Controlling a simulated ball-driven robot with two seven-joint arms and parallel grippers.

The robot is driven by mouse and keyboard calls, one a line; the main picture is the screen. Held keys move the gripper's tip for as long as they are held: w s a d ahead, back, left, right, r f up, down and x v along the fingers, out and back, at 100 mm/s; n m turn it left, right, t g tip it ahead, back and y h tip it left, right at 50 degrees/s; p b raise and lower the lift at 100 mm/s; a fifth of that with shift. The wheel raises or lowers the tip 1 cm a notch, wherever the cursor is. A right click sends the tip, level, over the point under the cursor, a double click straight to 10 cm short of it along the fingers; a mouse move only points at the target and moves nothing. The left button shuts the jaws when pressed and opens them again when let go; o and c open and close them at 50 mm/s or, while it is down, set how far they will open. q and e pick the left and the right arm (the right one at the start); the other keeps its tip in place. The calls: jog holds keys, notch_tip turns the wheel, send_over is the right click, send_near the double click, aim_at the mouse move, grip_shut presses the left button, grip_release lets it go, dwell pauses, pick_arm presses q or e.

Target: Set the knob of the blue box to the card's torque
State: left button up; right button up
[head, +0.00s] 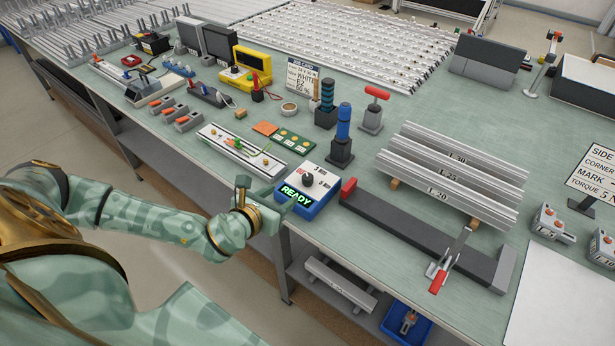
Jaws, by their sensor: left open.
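The blue box (322,207) sits at the near edge of the bench, with a pale top plate and a green display reading READY. Its dark round knob (308,179) stands on the plate; the small scale marks and the knob's setting are too small to read. A white card (597,168) at the right edge reads SIDE, CORNER, MARK and TORQUE 5 N, cut off by the frame. My left gripper (266,193) is open and empty, just left of the box at the bench edge, below the knob. I cannot tell whether it touches the box. My right gripper is not in view.
A long dark bar with a red end (415,235) lies right of the box. Stacked aluminium profiles (450,175) lie behind it. A blue-handled tool (343,130) stands behind the box, a narrow tray (228,150) to its left. A job card (302,77) stands farther back.

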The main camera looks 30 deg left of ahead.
aim_at(306, 178)
pick_arm(q)
jog(key=b+x, duration=0.3)
jog(key=x, duration=1)
jog(key=shift+w+d+f, duration=0.1)
jog(key=shift+w+f, duration=0.15)
jog(key=shift+f, duration=0.1)
jog(key=shift+w+f, duration=0.2)
jog(key=shift+w, duration=0.4)
jog(key=c, duration=1)
jog(key=shift+o, duration=0.2)
